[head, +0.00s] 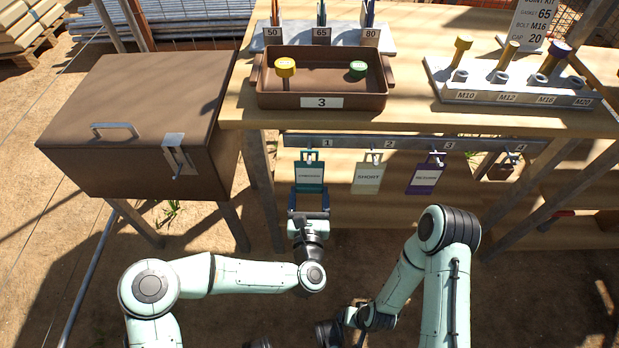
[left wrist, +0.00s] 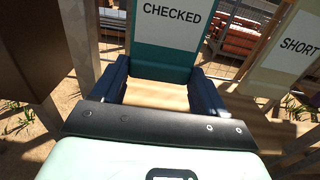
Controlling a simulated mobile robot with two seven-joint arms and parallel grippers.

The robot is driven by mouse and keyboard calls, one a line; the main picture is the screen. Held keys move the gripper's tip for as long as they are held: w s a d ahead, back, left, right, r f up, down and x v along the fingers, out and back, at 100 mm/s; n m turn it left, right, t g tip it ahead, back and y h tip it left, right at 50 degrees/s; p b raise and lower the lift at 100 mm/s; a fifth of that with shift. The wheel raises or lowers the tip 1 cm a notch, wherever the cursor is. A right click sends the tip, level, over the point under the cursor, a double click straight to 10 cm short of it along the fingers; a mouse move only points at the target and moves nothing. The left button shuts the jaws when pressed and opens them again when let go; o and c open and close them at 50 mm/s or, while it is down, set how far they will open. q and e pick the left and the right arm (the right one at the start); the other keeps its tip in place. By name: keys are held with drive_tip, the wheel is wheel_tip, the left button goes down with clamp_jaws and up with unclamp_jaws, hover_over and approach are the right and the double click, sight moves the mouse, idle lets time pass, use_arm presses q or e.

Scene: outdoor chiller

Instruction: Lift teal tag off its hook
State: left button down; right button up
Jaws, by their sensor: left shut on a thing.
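The teal tag (head: 309,186) hangs under the rail at the position marked 1, its top at the hook. Its white label reads CHECKED in the left wrist view (left wrist: 168,58). My left gripper (head: 309,200) is shut on the tag's lower part from below, with a blue finger at each side edge. Whether the tag's hole still sits around the hook is too small to tell. My right gripper (head: 335,330) is low at the bottom of the head view, dark and partly cut off, so its jaw state is unclear.
The rail (head: 420,144) also carries a cream SHORT tag (head: 369,178), a purple tag (head: 425,179) and a brown tag (head: 496,168) to the right. The brown tray (head: 321,101) and bolt rack (head: 510,85) stand on the bench above. A brown chest (head: 140,110) stands left.

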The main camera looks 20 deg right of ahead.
use_arm(q)
drive_tip(key=shift+r, duration=0.15)
drive_tip(key=shift+r+p, duration=0.5)
drive_tip(key=shift+r, duration=0.2)
drive_tip(key=shift+s, duration=0.1)
drive_tip(key=shift+p+v, duration=0.55)
drive_tip(key=shift+v, duration=2.4)
drive_tip(key=shift+a, duration=0.1)
drive_tip(key=c, duration=0.8)
unclamp_jaws()
clamp_jaws()
